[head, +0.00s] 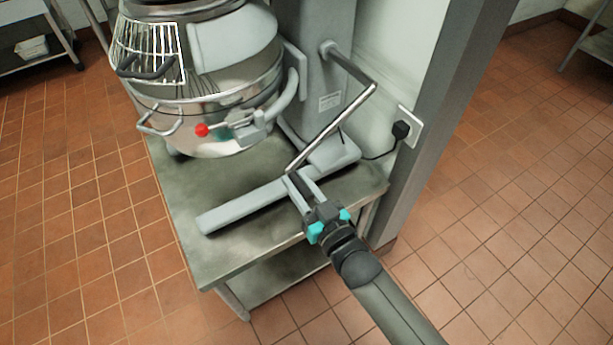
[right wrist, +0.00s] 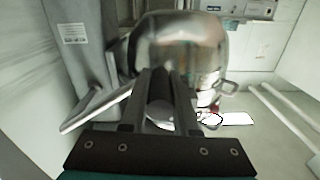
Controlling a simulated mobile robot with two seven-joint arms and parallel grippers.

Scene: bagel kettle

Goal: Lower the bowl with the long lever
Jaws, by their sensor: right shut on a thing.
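The mixer's steel bowl (head: 257,82) hangs in its grey holder below the wire guard, above the mixer's base. It also shows in the right wrist view (right wrist: 185,48). The long lever (head: 335,126) comes out of the side of the mixer column, bends, and slopes down toward the front. My right gripper (head: 298,183) is shut on the lower end of the lever, above the table's front right part. In the right wrist view the dark grip (right wrist: 160,86) lies between the two fingers. My left gripper is not in view.
The mixer's grey feet (head: 245,203) stand on a steel table (head: 210,262). A wire guard (head: 146,50) and a red knob (head: 202,130) are on the mixer. A wall post (head: 430,120) and a plug (head: 401,130) are close on the right. Tiled floor is open left and right.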

